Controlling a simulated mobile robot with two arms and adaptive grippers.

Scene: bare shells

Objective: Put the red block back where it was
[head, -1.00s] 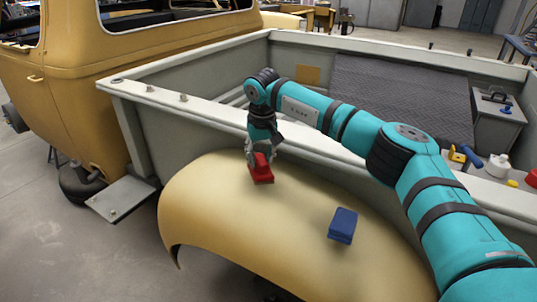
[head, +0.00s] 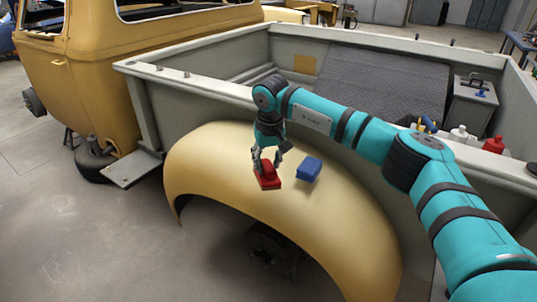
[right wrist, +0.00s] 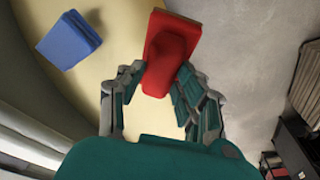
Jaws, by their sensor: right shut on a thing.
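The red block (head: 267,177) is held in my right gripper (head: 267,163), whose fingers point down over the yellow fender (head: 215,158). In the right wrist view the red block (right wrist: 172,38) is a flat plate with a raised part, between the fingers of my right gripper (right wrist: 158,84). Whether the red block touches the fender I cannot tell. The blue block (head: 309,168) rests on the fender just right of the red block, apart from it. It also shows at upper left in the right wrist view (right wrist: 68,40). My left gripper is not in view.
The grey truck bed wall (head: 205,98) rises behind the fender. Bottles (head: 493,145) and a grey toolbox (head: 474,102) stand in the bed at right. The fender top is otherwise clear. Concrete floor (head: 90,240) lies open at lower left.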

